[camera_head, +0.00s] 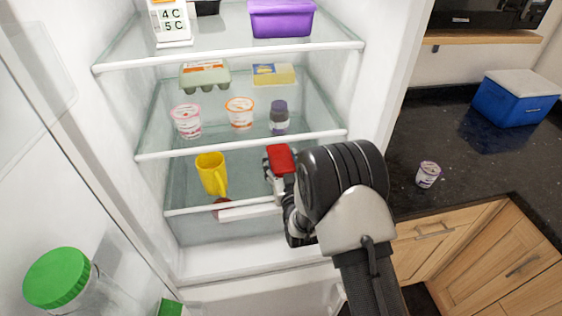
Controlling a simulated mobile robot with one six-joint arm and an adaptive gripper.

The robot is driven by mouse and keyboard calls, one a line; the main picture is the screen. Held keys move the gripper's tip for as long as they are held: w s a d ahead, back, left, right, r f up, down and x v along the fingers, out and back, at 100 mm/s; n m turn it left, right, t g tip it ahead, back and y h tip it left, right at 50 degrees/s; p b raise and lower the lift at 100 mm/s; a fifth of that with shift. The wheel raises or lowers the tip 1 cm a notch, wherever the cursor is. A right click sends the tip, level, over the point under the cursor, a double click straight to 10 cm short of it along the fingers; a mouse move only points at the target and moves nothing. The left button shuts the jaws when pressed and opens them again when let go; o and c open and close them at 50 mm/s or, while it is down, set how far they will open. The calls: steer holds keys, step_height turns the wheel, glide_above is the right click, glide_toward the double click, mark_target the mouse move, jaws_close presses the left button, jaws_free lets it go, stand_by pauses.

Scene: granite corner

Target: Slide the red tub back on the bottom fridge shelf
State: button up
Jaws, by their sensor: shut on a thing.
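The red tub (280,157) is on the right side of the bottom fridge shelf (185,202), with only its red top showing clearly. My gripper (279,172) is at the tub and shut on it. My arm and wrist come in from the front right and hide the tub's lower and front parts. I cannot tell how far the tub sits from the shelf's back.
The middle shelf (250,143) above holds cups and a purple-capped jar (279,117). The open fridge door with a green-lidded container (57,277) is at left.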

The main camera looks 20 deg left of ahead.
steer(key=c, duration=0.5)
steer(key=o, duration=1.2)
steer(key=shift+o, duration=0.2)
steer(key=v, duration=1.2)
steer(key=shift+s, duration=0.1)
